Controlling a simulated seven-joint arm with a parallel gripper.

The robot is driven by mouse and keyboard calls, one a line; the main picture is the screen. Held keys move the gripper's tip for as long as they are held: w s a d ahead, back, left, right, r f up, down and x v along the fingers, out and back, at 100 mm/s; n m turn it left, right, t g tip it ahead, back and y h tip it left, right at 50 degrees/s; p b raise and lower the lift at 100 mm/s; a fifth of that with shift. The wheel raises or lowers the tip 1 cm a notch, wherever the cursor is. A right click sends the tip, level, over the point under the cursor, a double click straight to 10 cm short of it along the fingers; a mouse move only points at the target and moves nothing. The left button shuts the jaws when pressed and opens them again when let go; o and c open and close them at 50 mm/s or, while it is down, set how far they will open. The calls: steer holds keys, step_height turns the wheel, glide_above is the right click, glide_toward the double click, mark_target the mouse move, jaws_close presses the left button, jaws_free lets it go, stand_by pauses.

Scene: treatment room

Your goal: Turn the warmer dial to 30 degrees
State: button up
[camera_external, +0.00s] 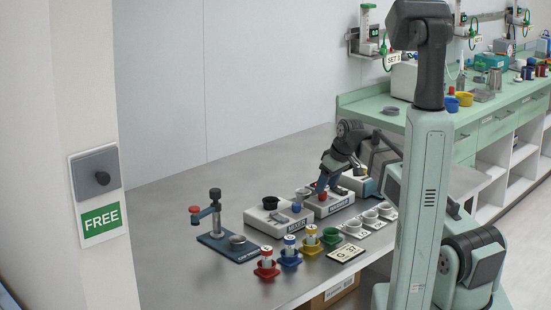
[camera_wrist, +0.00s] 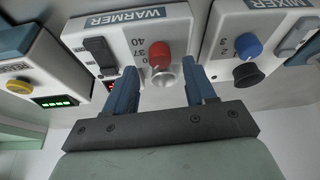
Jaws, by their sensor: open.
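The warmer (camera_wrist: 185,27) is a white box labelled WARMER, and it also stands on the steel table in the external view (camera_external: 340,207). Its red dial (camera_wrist: 159,52) sits on the front beside the marks 40 and 37 and a third, partly covered mark. I cannot tell which mark the dial points to. My gripper (camera_wrist: 162,76) is open, with one blue finger on each side of the dial in the picture and nothing between them. Contact with the dial is not visible. In the external view my gripper (camera_external: 324,184) is over the warmer's front.
The mixer (camera_wrist: 240,35) with a blue dial stands close beside the warmer. A box with a yellow knob (camera_wrist: 19,86) and green display is on the other side. Several coloured cups and a blue stand (camera_external: 228,246) occupy the table; its left part is clear.

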steer(key=v, duration=1.1)
steer(key=shift+a, duration=0.1)
steer(key=shift+w, duration=0.15)
